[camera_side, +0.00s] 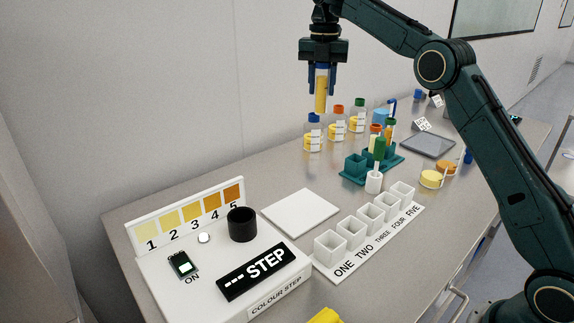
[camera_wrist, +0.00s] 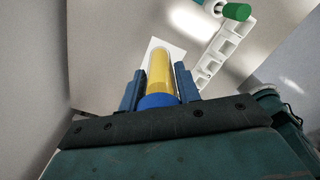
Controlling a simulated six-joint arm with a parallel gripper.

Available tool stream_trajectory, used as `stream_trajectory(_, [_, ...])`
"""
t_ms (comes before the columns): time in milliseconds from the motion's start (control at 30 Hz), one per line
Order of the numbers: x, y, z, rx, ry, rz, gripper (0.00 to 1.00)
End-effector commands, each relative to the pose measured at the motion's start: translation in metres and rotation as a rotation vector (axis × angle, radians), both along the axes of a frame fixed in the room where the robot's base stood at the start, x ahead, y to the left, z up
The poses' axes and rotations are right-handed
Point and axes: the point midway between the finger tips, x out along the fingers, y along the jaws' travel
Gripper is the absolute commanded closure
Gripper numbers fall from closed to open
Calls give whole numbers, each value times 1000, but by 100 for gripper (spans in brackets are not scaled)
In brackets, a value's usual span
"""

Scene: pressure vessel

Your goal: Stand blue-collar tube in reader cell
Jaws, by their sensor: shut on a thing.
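My gripper (camera_side: 322,80) is shut on a tube with yellow liquid (camera_side: 321,97), held upright high above the table. In the wrist view the tube (camera_wrist: 160,72) sits between the two blue fingers of my gripper (camera_wrist: 160,85), and its blue collar (camera_wrist: 158,100) shows near the palm. The colour reader (camera_side: 223,265) is a white box at the front left, with a black round cell (camera_side: 242,224) standing on its top. The cell is well below and to the left of my gripper. The inside of the cell is dark.
A white square pad (camera_side: 300,212) lies right of the reader. A strip of white cups (camera_side: 352,235) labelled ONE to FIVE is in front. A teal rack (camera_side: 372,168) with tubes, several capped bottles (camera_side: 337,124) and a grey tray (camera_side: 428,144) stand farther back.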

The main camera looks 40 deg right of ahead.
Motion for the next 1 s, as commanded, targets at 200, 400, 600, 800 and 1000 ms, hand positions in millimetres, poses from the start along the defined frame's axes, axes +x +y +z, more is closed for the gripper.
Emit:
stream_trajectory(200, [-2, 86, 9, 0, -1, 147, 89])
stream_trajectory(400, [-15, 158, 17, 0, -1, 274, 89])
stream_trajectory(600, [-36, 225, 24, 0, 0, 397, 89])
stream_trajectory(800, [-56, 270, 28, 0, 0, 486, 89])
stream_trajectory(1000, [-66, 290, 31, 0, 0, 525, 89])
